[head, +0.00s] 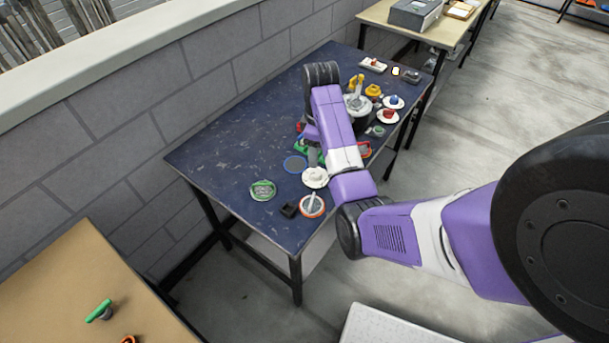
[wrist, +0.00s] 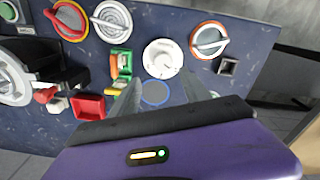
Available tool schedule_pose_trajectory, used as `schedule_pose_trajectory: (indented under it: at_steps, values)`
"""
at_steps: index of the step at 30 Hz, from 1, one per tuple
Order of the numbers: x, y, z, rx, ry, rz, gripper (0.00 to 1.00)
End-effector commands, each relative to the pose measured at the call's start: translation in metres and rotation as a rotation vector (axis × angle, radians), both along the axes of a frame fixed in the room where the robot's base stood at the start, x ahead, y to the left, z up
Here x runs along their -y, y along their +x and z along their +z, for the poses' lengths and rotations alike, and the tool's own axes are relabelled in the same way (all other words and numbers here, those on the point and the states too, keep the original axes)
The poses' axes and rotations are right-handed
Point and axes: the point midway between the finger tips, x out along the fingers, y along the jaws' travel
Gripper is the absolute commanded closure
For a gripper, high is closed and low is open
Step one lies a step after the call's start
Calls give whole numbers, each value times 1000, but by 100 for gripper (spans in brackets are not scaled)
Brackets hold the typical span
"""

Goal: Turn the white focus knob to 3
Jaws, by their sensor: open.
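The white focus knob (wrist: 162,58) is a round white dial with small marks around its face. It sits on the dark blue table, and in the head view it is the white dial (head: 315,177) near the table's front edge. My gripper (wrist: 162,77) is open, its two grey fingers on either side of and short of the knob in the wrist view. The knob's numbers are too small to read. In the head view my gripper (head: 313,157) is partly hidden by my arm, just behind the knob.
An orange-rimmed dial (wrist: 208,40) and a small black box (wrist: 228,66) stand close beside the knob. A green and yellow part (wrist: 120,65) and a red tray (wrist: 88,107) are nearby. The table (head: 225,160) is freer at left.

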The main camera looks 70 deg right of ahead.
Motion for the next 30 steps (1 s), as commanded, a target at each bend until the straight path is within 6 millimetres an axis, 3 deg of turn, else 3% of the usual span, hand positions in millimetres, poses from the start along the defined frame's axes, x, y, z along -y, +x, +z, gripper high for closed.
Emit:
schedule_pose_trajectory:
  at_steps: [5,18,30]
  values:
    - [-6,-4,-7,-17,22,41,45]
    - [-6,-4,-68,-16,20,39,45]
    - [-5,-4,-78,-14,17,38,45]
